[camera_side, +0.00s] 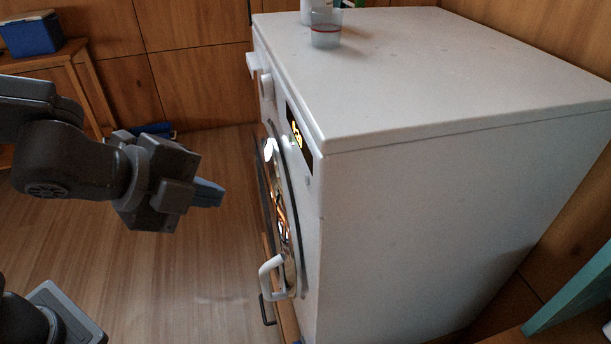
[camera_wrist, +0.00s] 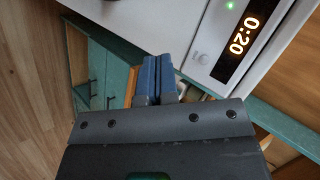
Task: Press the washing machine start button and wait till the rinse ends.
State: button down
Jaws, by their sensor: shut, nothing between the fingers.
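The white washing machine (camera_side: 420,220) stands at centre right in the side view, with its front facing left. Its dark display panel (camera_side: 299,136) glows yellow. In the wrist view the display (camera_wrist: 240,42) reads 0:20, and a small green light (camera_wrist: 230,6) is lit beside it. A faint round mark (camera_wrist: 200,57) shows near the panel's lower end; I cannot tell whether it is the start button. The round door (camera_side: 279,205) looks closed. My gripper (camera_side: 210,193) is shut and empty, left of the machine's front and apart from it. Its blue fingers (camera_wrist: 158,78) are together in the wrist view.
A clear cup (camera_side: 326,36) and a white bottle (camera_side: 314,10) stand on the machine's top. The white door handle (camera_side: 269,276) sticks out from the front. A blue box (camera_side: 31,35) sits on a wooden table at the back left. Open floor (camera_side: 215,250) lies before the machine.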

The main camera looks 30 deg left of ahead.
aim_at(307, 179)
jog(key=shift+w, duration=0.1)
jog(key=w+d, duration=0.6)
dwell(0.4)
jog(key=shift+w+d, duration=0.15)
jog(key=shift+d, duration=0.05)
dwell(1.8)
jog(key=shift+w+d, duration=0.15)
jog(key=shift+w+d, duration=0.25)
dwell(0.8)
jog(key=shift+s+a, duration=0.55)
dwell(0.3)
